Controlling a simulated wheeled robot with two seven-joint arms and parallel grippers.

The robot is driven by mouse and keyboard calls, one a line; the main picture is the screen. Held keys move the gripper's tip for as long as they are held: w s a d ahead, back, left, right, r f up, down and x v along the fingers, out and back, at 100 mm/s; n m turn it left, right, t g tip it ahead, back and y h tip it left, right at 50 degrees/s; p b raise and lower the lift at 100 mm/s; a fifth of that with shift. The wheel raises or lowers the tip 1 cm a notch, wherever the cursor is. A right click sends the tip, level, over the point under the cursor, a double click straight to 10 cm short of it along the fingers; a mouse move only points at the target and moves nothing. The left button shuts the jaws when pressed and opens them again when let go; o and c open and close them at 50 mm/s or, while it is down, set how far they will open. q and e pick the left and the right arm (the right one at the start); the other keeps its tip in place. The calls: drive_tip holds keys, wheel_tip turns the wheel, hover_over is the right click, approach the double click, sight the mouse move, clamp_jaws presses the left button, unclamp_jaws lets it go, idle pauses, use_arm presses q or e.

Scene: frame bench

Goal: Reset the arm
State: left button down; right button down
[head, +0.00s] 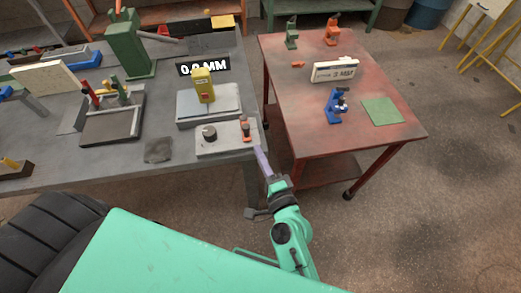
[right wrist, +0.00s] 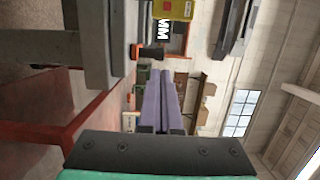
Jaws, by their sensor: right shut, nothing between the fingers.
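My right arm (head: 290,235) reaches forward from the bottom of the head view, past the front right corner of the grey bench. Its gripper (head: 258,149) has slim purple fingers, shut with nothing between them. The fingertips are near the bench's right edge, close to a small orange-and-black part on a light control plate. In the right wrist view the shut fingers (right wrist: 160,75) run side by side up the middle, and the view is turned sideways. My left gripper is not in view.
The grey bench (head: 100,178) carries a yellow gauge (head: 204,86), a control plate (head: 222,143) and a green press (head: 127,45). A red table (head: 300,120) stands to the right with a blue microscope-like thing (head: 336,105) and a green mat (head: 382,111).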

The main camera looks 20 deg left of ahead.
drive_tip(key=shift+s+a, duration=0.15)
drive_tip(key=shift+a, duration=0.05)
